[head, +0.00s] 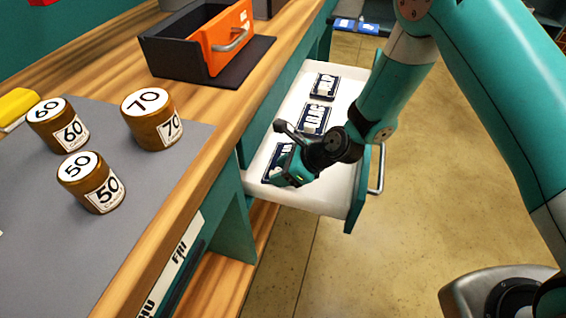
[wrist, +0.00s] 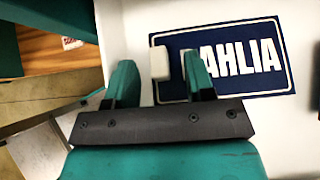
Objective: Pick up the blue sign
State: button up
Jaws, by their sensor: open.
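A dark blue sign (wrist: 262,82) with a white border and the white word DAHLIA lies flat in the open white drawer; my finger covers its left part in the wrist view. In the head view the nearest blue sign (head: 271,168) in the drawer is partly hidden by my gripper. My gripper (wrist: 160,80) is open, with one finger over the sign's left part and the other left of it. In the head view my gripper (head: 284,178) is low over the drawer's near end. Whether it touches the sign cannot be told.
Two more dark blue signs (head: 313,119) (head: 323,84) lie farther back in the drawer (head: 300,200). The wooden counter (head: 225,120) beside it holds round weights (head: 150,118) marked 50, 60 and 70 and an orange-fronted box (head: 229,40). Open floor (head: 430,200) lies to the right.

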jog(key=shift+c, duration=0.5)
grip_shut()
